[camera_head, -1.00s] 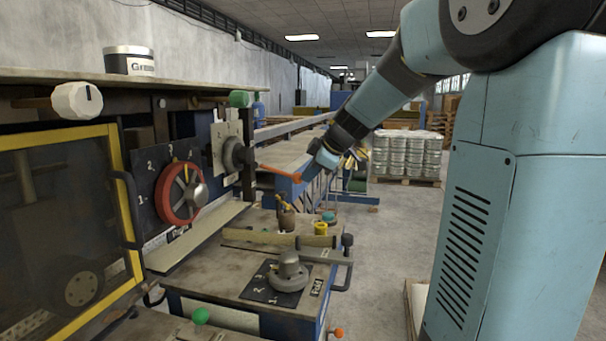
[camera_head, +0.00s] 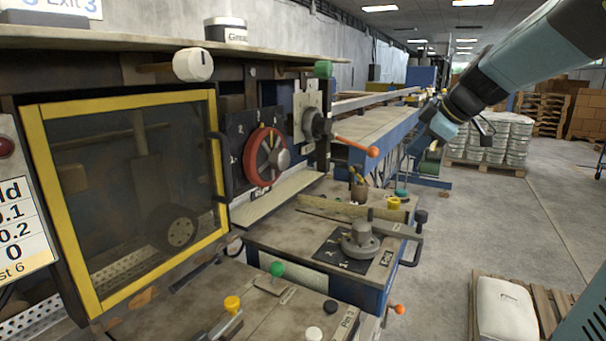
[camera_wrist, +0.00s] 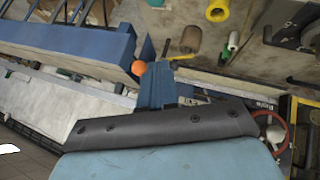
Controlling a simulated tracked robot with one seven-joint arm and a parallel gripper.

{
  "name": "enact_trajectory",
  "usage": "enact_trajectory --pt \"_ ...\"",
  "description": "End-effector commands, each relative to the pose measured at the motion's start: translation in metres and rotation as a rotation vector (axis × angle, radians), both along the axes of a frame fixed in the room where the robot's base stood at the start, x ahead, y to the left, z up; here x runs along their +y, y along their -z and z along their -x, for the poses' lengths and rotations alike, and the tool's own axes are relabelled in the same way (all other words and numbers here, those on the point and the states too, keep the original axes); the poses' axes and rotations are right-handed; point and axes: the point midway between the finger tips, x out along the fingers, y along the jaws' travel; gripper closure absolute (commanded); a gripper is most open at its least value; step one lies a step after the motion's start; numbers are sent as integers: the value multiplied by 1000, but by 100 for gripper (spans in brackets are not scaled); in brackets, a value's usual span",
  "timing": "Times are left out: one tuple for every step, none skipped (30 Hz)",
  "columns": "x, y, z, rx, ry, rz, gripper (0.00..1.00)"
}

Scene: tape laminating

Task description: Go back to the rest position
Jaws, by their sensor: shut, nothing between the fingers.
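My gripper (camera_head: 438,122) hangs at the end of my light blue arm at the upper right of the head view. It is shut and empty, well to the right of the red-orange lever (camera_head: 355,144) on the machine. The fingers are small there and not clearly seen. In the wrist view, my own dark and light blue parts fill the lower middle. The lever's orange ball (camera_wrist: 138,68) shows beyond them, apart from them.
The machine has a yellow-framed door (camera_head: 75,205), a red handwheel (camera_head: 265,157), and a bench with a round grey dial (camera_head: 362,240). A pallet with a white sack (camera_head: 505,312) lies at the lower right. Grey floor (camera_head: 520,220) lies open at the right.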

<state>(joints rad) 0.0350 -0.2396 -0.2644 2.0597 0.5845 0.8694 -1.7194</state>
Motion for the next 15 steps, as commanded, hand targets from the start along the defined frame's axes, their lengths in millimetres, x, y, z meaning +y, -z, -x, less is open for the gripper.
enact_trajectory --pt "8 1 14 25 31 -20 100" --pt "12 3 22 43 58 -36 100" --pt "18 6 33 70 94 -54 100" --pt "22 8 41 89 121 -67 100" --pt "26 10 49 108 151 -81 100" --pt "30 14 60 132 189 -96 100" --pt "34 16 68 148 219 -106 100" --pt "37 18 76 166 250 -119 100" --pt "41 22 87 187 291 -132 100" --pt "44 25 95 202 322 -141 100" --pt "46 28 103 216 354 -151 100" --pt "49 32 113 234 398 -162 100" --pt "51 35 121 246 431 -170 100" --pt "54 38 129 258 465 -179 100" --pt "56 42 139 271 509 -190 100"
